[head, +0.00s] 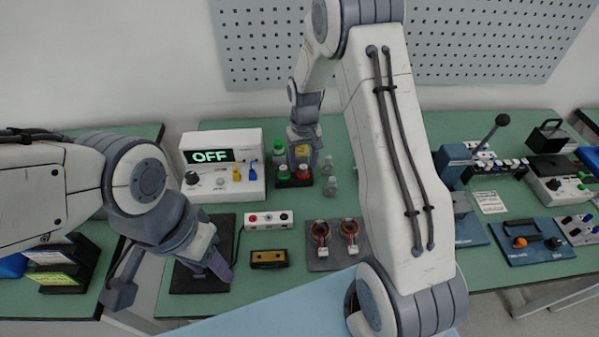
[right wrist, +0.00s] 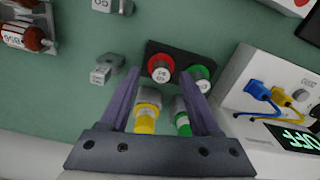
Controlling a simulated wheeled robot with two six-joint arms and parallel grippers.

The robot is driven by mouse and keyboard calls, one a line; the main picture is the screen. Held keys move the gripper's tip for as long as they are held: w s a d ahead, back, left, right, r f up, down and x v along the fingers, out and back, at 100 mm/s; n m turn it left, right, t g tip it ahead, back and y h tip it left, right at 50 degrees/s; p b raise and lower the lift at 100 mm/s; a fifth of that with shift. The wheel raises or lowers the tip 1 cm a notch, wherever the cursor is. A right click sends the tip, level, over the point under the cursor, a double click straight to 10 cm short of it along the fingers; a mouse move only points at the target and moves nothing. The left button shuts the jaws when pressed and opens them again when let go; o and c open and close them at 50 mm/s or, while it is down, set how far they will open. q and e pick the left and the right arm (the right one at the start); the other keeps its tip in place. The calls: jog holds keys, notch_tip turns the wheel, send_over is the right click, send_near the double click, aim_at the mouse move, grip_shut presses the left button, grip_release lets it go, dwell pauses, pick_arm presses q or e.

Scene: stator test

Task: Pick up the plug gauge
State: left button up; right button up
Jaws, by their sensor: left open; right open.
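A black stand (head: 294,184) holds two upright round pieces, one green-topped (head: 284,172) and one red-topped (head: 303,171). Both tops, red (right wrist: 161,68) and green (right wrist: 199,79), show lettering in the right wrist view. They look like the plug gauge pieces, but I cannot tell for certain. My right gripper (head: 303,156) is open over the back of the stand and also shows in the right wrist view (right wrist: 157,70). Between its fingers appear a metal cylinder with a yellow band (right wrist: 146,112) and a green one (right wrist: 182,118); no contact is visible. My left gripper (head: 168,284) is open and empty at the front left.
A white box reading OFF (head: 223,139) stands left of the stand. Small clear or grey pieces (head: 330,187) stand to its right. Two copper-wound rings (head: 349,228) lie on a grey plate in front. My right arm crosses the middle, hiding part of the green table (head: 345,136).

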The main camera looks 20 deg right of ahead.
aim_at(303, 165)
jog(key=shift+f, duration=0.65)
grip_shut()
jog(key=shift+r, duration=0.15)
jog(key=shift+w+r, duration=0.1)
jog(key=shift+r, duration=0.55)
notch_tip(303, 165, up, 3)
jog(key=shift+f+b, duration=0.1)
jog(key=shift+b, duration=0.4)
jog(key=s+d+r+b, duration=0.1)
jog(key=s+d+r, duration=0.5)
jog(key=s+d, duration=0.1)
jog(key=shift+s+d+r+b, duration=0.35)
jog(key=shift+s+d+b, duration=0.05)
jog(key=shift+s, duration=0.45)
